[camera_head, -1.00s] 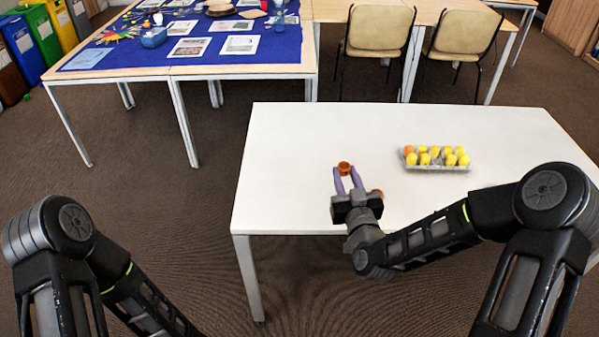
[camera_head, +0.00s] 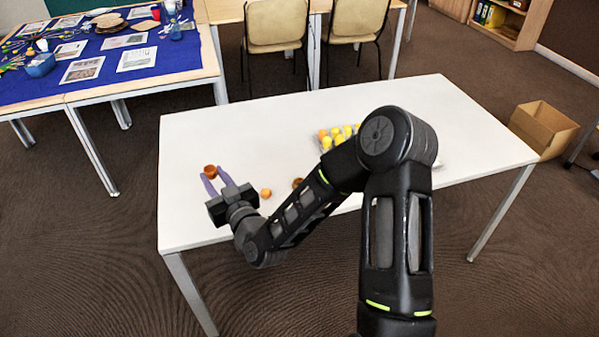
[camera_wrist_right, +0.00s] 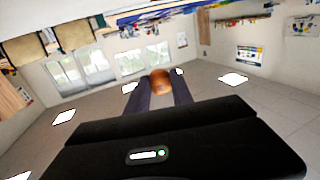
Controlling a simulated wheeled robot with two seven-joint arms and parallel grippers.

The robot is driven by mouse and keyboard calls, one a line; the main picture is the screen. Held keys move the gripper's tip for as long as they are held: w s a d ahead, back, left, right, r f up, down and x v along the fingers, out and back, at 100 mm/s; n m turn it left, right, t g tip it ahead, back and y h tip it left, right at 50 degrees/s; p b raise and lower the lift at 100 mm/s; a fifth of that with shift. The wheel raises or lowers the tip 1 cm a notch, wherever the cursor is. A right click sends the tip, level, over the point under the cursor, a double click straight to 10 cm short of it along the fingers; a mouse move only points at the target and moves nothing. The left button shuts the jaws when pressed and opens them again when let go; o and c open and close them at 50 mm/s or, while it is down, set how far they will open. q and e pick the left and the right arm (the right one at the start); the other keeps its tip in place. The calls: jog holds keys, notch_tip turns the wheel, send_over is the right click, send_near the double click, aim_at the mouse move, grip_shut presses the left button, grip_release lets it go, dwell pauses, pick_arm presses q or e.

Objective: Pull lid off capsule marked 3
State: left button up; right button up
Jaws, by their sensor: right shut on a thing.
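My right gripper (camera_head: 209,181) has purple fingers and is shut on a small orange-brown rounded piece (camera_head: 210,171) at its tips, over the left part of the white table. The piece also shows between the fingers in the right wrist view (camera_wrist_right: 160,82). I cannot tell if it is a lid or a capsule, and no number is readable. A small orange piece (camera_head: 265,193) and a brown piece (camera_head: 298,184) lie on the table right of the gripper, the brown one close to my forearm. My left gripper is out of view.
A tray of yellow and orange capsules (camera_head: 327,142) stands on the white table (camera_head: 190,130), partly hidden by my right arm. The table's left part is mostly clear. A blue-covered table (camera_head: 110,75) and chairs (camera_head: 275,25) stand behind. A cardboard box (camera_head: 543,128) is on the floor at right.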

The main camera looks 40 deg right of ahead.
jog(key=w+d+f+m+h+b, duration=0.1)
jog(key=d+f+b, duration=0.3)
jog(key=d+b, duration=0.1)
jog(key=d+f+m+h+b, duration=0.1)
jog(key=d+f+h+b, duration=0.1)
jog(key=d+f+b, duration=0.2)
jog(key=w+d+f+m+g+h+b, duration=0.1)
jog(key=d+f+h+b, duration=0.1)
jog(key=d+f+b, duration=0.2)
jog(key=shift+w+d+f+b, duration=0.15)
jog(key=shift+d+b, duration=0.75)
jog(key=shift+d, duration=0.9)
jog(key=shift+w+d+f+b, duration=0.15)
jog(key=shift+d+b, duration=0.75)
jog(key=shift+d, duration=0.85)
jog(key=d+b, duration=0.1)
jog(key=d, duration=0.1)
jog(key=d+m+h+b, duration=0.1)
jog(key=d, duration=0.1)
jog(key=d+h+b, duration=0.1)
jog(key=d, duration=0.1)
jog(key=shift+s+d+f+m+g+b, duration=0.15)
jog(key=shift+s+f+m+g+b, duration=0.15)
jog(key=shift+s+f+b, duration=0.1)
jog(key=shift+s+d, duration=0.1)
jog(key=shift+d, duration=0.2)
jog(key=shift+r, duration=0.15)
